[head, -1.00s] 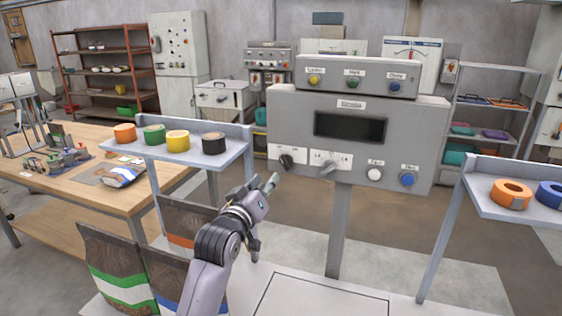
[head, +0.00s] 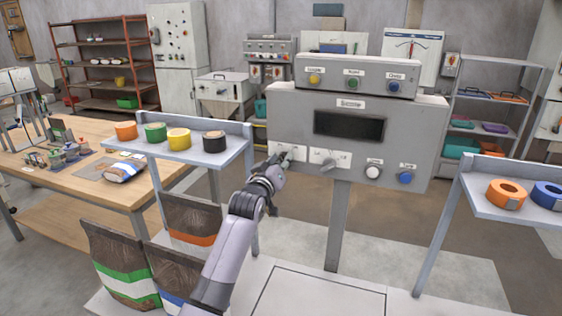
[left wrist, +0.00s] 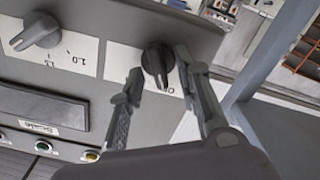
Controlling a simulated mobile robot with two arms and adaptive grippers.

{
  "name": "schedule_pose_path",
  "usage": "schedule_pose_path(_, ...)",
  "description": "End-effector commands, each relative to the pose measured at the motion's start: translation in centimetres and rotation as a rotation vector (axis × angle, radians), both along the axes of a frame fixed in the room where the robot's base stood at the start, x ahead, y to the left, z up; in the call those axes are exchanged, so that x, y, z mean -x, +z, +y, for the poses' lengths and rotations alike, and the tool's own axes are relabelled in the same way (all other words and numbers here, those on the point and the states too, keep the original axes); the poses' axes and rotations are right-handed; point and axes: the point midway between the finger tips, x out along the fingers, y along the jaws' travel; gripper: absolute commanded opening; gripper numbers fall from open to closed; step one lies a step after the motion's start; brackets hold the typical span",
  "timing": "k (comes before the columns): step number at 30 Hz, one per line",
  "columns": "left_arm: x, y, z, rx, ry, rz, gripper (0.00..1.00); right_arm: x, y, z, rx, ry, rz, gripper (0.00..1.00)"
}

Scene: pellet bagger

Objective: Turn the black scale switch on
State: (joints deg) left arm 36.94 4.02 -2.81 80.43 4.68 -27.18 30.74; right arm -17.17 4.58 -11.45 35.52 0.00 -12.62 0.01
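The black scale switch (left wrist: 157,64) is a round knob on a white label plate on the grey scale panel (head: 430,130). In the left wrist view it sits between the two fingertips of my left gripper (left wrist: 160,66). The fingers are apart, one on each side, with a gap visible; I cannot tell whether either touches it. In the head view my left gripper (head: 283,160) reaches the panel's lower left and hides most of the switch. The panel's display (head: 349,125) is dark. My right gripper is not in view.
A grey selector knob (head: 329,164) is just right of the switch, then a white button (head: 373,172) and a blue button (head: 405,177). A shelf with tape rolls (head: 190,155) stands close on the left. Filled bags (head: 120,265) stand below.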

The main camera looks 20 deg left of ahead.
Motion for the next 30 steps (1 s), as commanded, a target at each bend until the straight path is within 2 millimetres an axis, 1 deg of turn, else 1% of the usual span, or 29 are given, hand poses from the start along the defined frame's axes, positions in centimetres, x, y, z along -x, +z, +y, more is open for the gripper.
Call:
schedule_pose_path(3, 0.01, 0.01, -0.01, 0.0, 0.0, 0.0, 0.3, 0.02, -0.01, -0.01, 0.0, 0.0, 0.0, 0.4)
schedule_pose_path(17, 0.03, 0.0, 0.01, 0.0, 0.0, 0.0, 0.0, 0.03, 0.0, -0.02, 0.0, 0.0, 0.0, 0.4)
schedule_pose_path(30, 0.03, 0.02, 0.01, -0.012, 0.0, 0.0, 0.0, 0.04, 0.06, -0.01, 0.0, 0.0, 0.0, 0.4)
